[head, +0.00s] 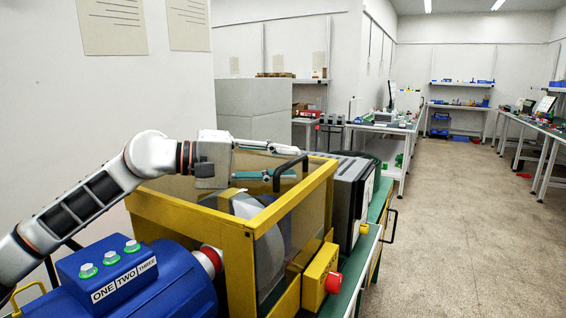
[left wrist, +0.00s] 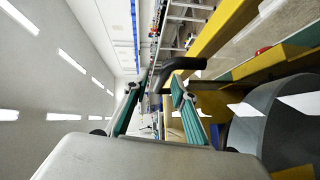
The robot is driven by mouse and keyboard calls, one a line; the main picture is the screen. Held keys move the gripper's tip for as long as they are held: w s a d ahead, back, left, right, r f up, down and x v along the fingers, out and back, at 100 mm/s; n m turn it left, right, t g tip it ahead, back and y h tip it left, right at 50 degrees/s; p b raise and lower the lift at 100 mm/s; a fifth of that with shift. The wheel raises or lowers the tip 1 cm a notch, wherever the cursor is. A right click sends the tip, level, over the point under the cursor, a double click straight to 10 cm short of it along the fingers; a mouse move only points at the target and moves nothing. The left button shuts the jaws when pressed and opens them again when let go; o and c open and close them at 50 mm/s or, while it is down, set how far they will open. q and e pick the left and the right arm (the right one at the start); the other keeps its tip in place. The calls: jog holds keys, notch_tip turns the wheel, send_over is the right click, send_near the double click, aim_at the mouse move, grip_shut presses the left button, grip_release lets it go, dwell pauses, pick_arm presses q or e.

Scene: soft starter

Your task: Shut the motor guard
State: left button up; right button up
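The motor guard (head: 265,217) is a yellow frame with see-through panels around a large grey disc (head: 270,262). A black bar handle (head: 291,168) stands up from its far side. I cannot tell how far the guard is open. My left gripper (head: 297,162) is open over the frame, with its teal fingers apart and the handle at their tips. In the left wrist view the handle (left wrist: 180,66) lies just ahead of and partly between the fingertips (left wrist: 155,88); contact is unclear. My right gripper is not in view.
A blue motor housing (head: 145,280) with three green buttons stands at front left. A yellow box with a red button (head: 333,283) sits on the guard's right side. A grey-black unit (head: 350,195) stands behind the guard. The floor (head: 460,240) at right is clear.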

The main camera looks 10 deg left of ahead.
pick_arm(q)
jog(key=v, duration=1.2)
